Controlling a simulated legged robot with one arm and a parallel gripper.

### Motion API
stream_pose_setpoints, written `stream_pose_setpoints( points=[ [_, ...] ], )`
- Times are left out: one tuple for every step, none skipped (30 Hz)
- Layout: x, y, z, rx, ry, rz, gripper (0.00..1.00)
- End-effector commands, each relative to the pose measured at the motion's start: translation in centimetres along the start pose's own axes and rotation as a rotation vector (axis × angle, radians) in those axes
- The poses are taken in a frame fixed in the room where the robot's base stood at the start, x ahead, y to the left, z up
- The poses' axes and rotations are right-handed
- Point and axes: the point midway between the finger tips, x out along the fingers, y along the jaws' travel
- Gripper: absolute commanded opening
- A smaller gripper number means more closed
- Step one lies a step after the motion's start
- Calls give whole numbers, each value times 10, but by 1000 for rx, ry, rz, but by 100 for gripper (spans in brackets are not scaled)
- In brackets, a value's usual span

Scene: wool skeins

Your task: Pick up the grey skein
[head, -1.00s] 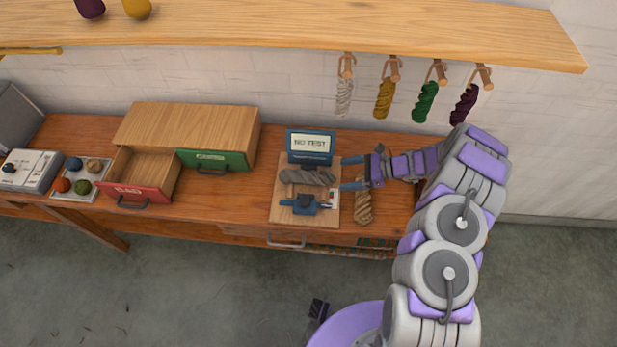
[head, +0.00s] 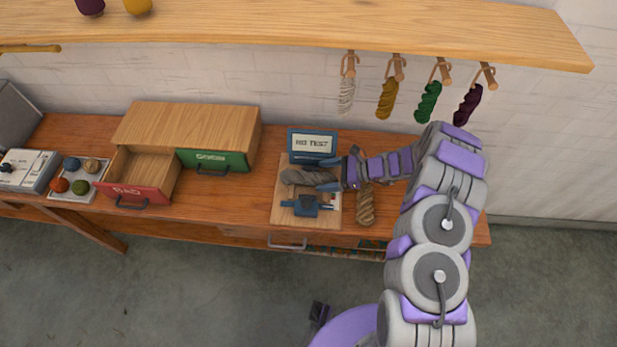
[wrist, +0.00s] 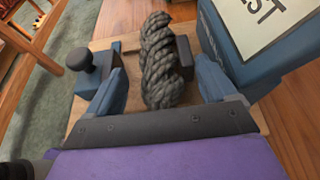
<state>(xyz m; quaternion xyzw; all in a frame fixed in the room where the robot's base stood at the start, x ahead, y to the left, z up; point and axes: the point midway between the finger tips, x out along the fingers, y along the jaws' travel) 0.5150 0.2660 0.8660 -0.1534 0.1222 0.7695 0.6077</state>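The grey skein (head: 306,177) lies on the wooden board of the tester, in front of the sign that reads "NO TEST" (head: 313,143). My gripper (head: 328,174) is at the skein's right end. In the wrist view the twisted grey skein (wrist: 160,62) stretches away from me between the two blue fingers of my gripper (wrist: 166,88). The fingers are open, with a gap on each side of the skein. A dark block (wrist: 184,58) stands against the skein's right side.
A brown skein (head: 366,204) lies right of the board. A blue clamp-like part (head: 306,206) sits at the board's front. Left are an open red BAD drawer (head: 134,194) and a green drawer (head: 212,160). Several skeins hang from pegs below the shelf (head: 300,22).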

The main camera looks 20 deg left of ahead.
Motion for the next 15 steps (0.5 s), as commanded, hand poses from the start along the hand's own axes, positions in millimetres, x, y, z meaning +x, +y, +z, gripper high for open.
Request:
stream_pose_setpoints(
  points=[
    [2, 1, 1, -1, -2, 5, 79],
    [2, 1, 1, -1, -2, 5, 77],
    [1, 1, 1, -1, -2, 4, 73],
    [1, 1, 1, -2, -2, 4, 70],
    [1, 1, 1, -2, -1, 4, 67],
    [1, 1, 1, -2, -1, 4, 63],
    [1, 1, 1, -2, -1, 4, 60],
    [1, 1, 1, -2, -1, 3, 57],
    [1, 1, 1, -2, -1, 3, 54],
    [1, 1, 1, -2, -1, 3, 51],
    [1, 1, 1, -2, -1, 3, 48],
    [1, 1, 1, -2, -1, 3, 44],
    [1, 1, 1, -1, -1, 2, 41],
    [1, 1, 1, -1, -1, 2, 38],
    [0, 0, 1, -1, -1, 2, 34]
  ],
)
